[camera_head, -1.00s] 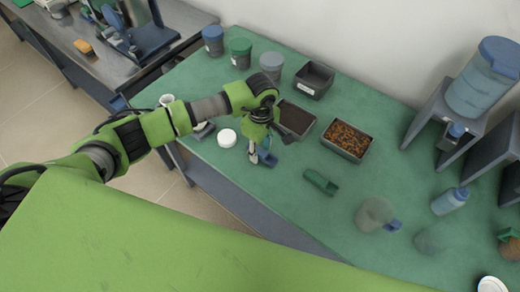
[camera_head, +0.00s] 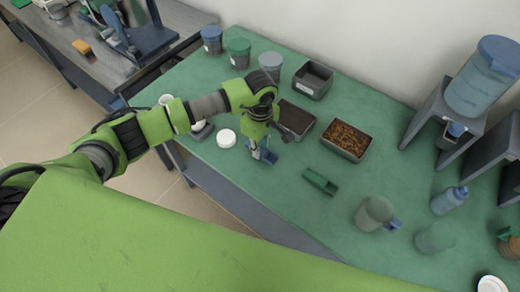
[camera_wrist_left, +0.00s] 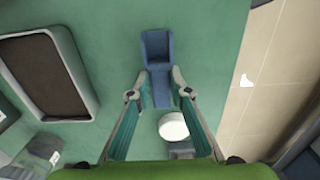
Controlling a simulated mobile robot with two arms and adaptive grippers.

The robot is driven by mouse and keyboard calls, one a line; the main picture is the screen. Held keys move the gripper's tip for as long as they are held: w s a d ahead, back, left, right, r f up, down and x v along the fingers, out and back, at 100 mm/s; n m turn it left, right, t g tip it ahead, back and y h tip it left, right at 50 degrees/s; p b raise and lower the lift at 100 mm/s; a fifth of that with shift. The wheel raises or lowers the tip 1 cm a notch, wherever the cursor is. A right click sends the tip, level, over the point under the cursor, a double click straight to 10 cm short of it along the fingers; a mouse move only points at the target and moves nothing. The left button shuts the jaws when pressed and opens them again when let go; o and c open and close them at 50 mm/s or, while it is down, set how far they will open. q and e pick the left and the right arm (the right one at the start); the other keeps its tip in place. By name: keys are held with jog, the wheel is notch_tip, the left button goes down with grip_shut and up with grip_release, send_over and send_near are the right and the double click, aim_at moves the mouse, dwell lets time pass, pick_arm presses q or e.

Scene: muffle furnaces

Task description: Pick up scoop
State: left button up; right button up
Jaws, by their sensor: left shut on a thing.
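A blue scoop (camera_head: 269,157) is at the left part of the green table, below the tray of dark material. In the left wrist view the scoop (camera_wrist_left: 157,52) points its open bowl away from me, with its handle between my fingers. My left gripper (camera_head: 257,152) is shut on the blue scoop's handle; its fingers also show in the left wrist view (camera_wrist_left: 159,94). I cannot tell whether the scoop touches the table. My right gripper is not in view.
A tray of dark material (camera_head: 296,119) and a tray of brown bits (camera_head: 346,141) stand close to the right. A white round lid (camera_head: 226,138) lies to the left. Lidded jars (camera_head: 240,53) and an empty grey bin (camera_head: 313,80) stand behind. The table's front edge is near.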

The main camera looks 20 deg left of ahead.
pick_arm(q)
jog(key=s+d+r+b, duration=0.5)
jog(key=s+d+r, duration=0.4)
jog(key=s+r, duration=0.1)
jog(key=shift+s+r, duration=0.4)
jog(key=shift+r, duration=0.45)
